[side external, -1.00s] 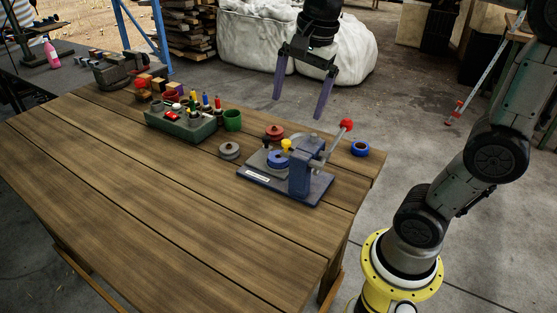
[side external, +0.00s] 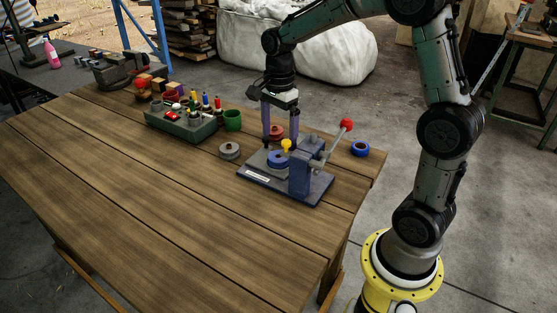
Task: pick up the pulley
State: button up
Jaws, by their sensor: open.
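Several round, pulley-like parts are on the wooden table (side external: 150,220). A red one (side external: 276,132) lies behind the blue fixture, a grey one (side external: 229,150) lies to its left, and a blue one (side external: 277,159) sits on the fixture's base. My gripper (side external: 279,139) is open and points down over the back of the fixture. Its two purple fingers stand on either side of the red part in the picture. I cannot tell whether they touch it or how far down they reach.
The blue fixture (side external: 316,194) has an upright block, a yellow knob and a red-tipped lever close to my gripper. A green tray (side external: 182,127) of small parts and a green cup (side external: 232,121) stand left. A blue ring (side external: 360,149) lies right. The table's front is clear.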

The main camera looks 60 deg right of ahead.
aim_at(279, 151)
jog(key=shift+w+f, duration=0.1)
jog(key=shift+f, duration=2.8)
grip_shut()
notch_tip(279, 151, up, 10)
